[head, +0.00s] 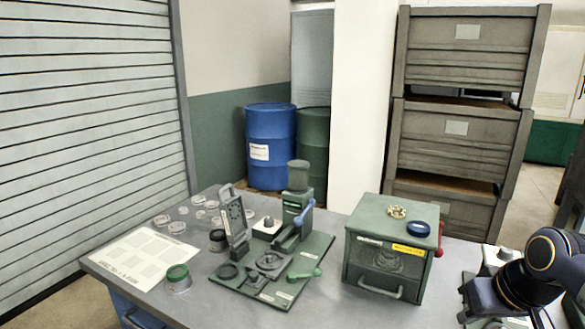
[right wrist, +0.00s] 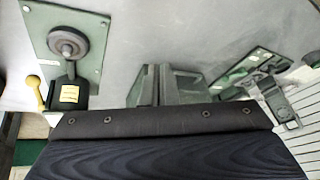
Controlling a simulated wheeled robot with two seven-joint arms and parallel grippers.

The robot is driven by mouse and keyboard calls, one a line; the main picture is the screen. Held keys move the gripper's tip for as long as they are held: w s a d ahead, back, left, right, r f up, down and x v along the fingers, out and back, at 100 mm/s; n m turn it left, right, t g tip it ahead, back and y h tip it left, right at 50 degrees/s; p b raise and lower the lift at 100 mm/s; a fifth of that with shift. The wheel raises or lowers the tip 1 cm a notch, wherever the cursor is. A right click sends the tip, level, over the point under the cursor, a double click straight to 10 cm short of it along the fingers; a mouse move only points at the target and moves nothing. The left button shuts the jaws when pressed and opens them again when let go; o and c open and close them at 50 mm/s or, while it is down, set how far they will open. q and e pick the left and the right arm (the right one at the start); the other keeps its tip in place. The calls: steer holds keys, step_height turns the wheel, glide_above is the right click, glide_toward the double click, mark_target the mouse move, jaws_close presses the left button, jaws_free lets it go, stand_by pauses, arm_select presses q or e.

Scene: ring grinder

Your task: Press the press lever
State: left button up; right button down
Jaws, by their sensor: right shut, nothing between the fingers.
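In the right wrist view, a green plate (right wrist: 88,22) carries a round grey disc, and a lever with a yellow knob (right wrist: 33,82) beside a yellow label. I cannot tell which lever is the press lever. My right gripper (head: 474,298) is over the table's right end, shut and empty; its fingers also show in the wrist view (right wrist: 163,72), apart from the yellow knob. My left gripper is out of view.
A green box (head: 378,272) with a front handle and red side lever stands between the press-like stand and my right arm. A gold part (head: 397,212) and a blue ring (head: 418,229) lie on it. Small round tins and a white sheet (head: 140,258) are at left.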

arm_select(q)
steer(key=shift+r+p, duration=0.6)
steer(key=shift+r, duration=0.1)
arm_select(e)
steer(key=s+a+f+y, duration=0.1)
steer(key=s+a+f, duration=0.3)
steer(key=s+a, duration=0.2)
steer(key=s+a+f+m+y, duration=0.1)
steer(key=s+a+f, duration=0.3)
steer(key=s, duration=0.6)
steer(key=shift+a+m+t, duration=0.3)
steer(key=shift+a, duration=0.55)
